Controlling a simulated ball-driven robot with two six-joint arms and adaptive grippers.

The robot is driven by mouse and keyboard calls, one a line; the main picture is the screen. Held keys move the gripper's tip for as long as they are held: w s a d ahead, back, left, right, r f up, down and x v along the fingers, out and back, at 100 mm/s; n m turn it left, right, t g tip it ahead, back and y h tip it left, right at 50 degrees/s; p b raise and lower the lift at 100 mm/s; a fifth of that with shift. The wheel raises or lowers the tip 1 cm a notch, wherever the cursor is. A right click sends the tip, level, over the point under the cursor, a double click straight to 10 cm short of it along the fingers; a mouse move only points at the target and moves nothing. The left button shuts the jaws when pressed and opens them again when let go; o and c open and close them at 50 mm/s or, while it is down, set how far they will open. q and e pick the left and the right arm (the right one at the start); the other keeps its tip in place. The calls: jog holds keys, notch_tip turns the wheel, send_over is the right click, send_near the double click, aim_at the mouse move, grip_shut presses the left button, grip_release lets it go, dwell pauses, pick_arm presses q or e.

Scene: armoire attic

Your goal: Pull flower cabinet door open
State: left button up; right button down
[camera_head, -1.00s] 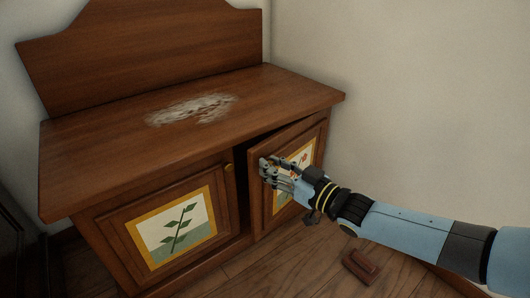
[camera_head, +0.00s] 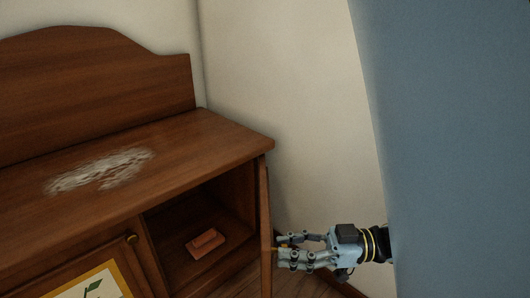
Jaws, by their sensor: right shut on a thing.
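The flower cabinet door (camera_head: 265,215) stands wide open at the cabinet's right end, seen almost edge-on, so its flower picture is hidden. My right gripper (camera_head: 281,250) is to the right of the door's edge, shut on its small yellow knob (camera_head: 275,248), which is mostly hidden by the fingers. The brown wooden cabinet (camera_head: 190,145) has an open right compartment. My left gripper is not in view.
A reddish block (camera_head: 205,243) lies inside the open compartment. A pale wall (camera_head: 290,90) stands behind. My blue arm fills the right side.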

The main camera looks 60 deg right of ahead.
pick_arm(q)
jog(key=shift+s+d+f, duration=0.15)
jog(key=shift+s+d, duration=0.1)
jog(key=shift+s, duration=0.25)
pick_arm(e)
jog(key=shift+s+d+n+g+y, duration=0.3)
jog(key=shift+s+d, duration=0.3)
jog(key=shift+s, duration=0.05)
jog(key=c, duration=1.1)
grip_release()
